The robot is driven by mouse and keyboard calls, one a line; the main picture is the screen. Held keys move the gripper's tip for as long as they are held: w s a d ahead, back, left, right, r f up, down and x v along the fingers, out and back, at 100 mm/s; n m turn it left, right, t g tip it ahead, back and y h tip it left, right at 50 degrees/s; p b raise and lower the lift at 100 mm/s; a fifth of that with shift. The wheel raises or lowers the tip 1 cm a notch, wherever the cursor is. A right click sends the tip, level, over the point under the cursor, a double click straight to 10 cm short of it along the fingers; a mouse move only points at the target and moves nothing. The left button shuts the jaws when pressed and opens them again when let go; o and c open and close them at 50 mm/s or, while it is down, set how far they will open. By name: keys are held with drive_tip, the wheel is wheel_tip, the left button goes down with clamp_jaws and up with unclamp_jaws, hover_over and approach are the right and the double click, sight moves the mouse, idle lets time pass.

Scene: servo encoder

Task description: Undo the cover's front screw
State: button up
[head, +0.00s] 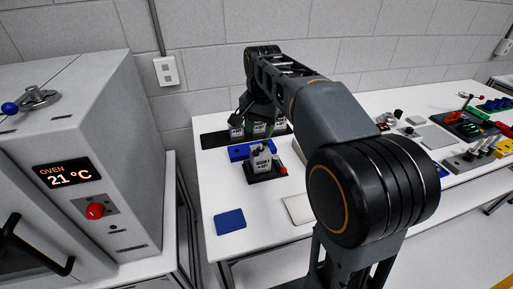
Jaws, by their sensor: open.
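A light grey servo-like unit with dark markings (262,160) stands upright on a black base (266,178) near the left part of the white table. Whether it is the one with the cover is not clear, and no front screw can be made out at this size. My gripper (240,119) is at the end of my arm, at the back left of the table, above and behind this unit and apart from it. It is open, small and dark here, and partly hidden by my own wrist. I see nothing held in it.
Several similar grey units (258,128) stand on a black mat (214,140) at the back, behind a blue block (238,153). A red knob (283,171) sits beside the front unit. A blue pad (230,221) lies front left. An oven (100,150) stands left. My arm hides the table's middle.

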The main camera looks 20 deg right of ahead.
sight(255, 151)
drive_tip(key=w+m+g, duration=0.1)
drive_tip(key=w+m, duration=0.2)
drive_tip(key=w, duration=0.2)
wheel_tip(255, 151, down, 12)
drive_tip(key=shift+w+d+f+b, duration=0.1)
drive_tip(key=shift+d+b, duration=0.05)
drive_tip(key=shift+b, duration=0.6)
clamp_jaws()
